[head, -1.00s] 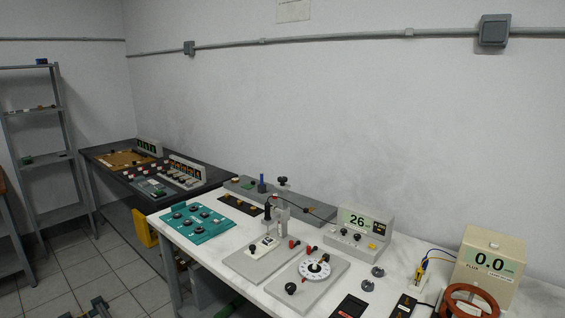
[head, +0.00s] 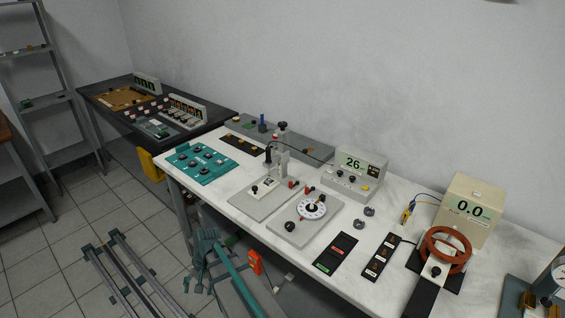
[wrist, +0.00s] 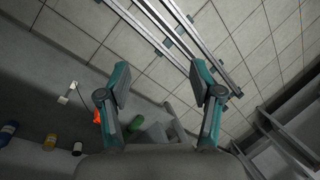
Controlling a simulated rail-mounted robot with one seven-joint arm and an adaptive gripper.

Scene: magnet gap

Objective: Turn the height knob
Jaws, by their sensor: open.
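My gripper (wrist: 158,85) is open and empty in the wrist view, with its two teal-and-grey fingers wide apart over the floor. In the head view a teal arm part of mine is low in front of the white table, below its top. A post with a black knob (head: 283,125) on top stands at the back of the table, by a long grey base. A small stand (head: 281,165) with a grey plate is nearer the middle. A white dial (head: 313,206) sits on another grey plate. I cannot tell which knob is the height knob. My gripper is apart from all of them.
A display box (head: 358,175) reads 26. A flux meter (head: 470,208) reads 0.0, with a copper-coloured ring coil (head: 445,248) before it. A teal panel (head: 202,163) lies at the table's left. An orange object (head: 255,262) is below the table edge. Floor tiles are open at left.

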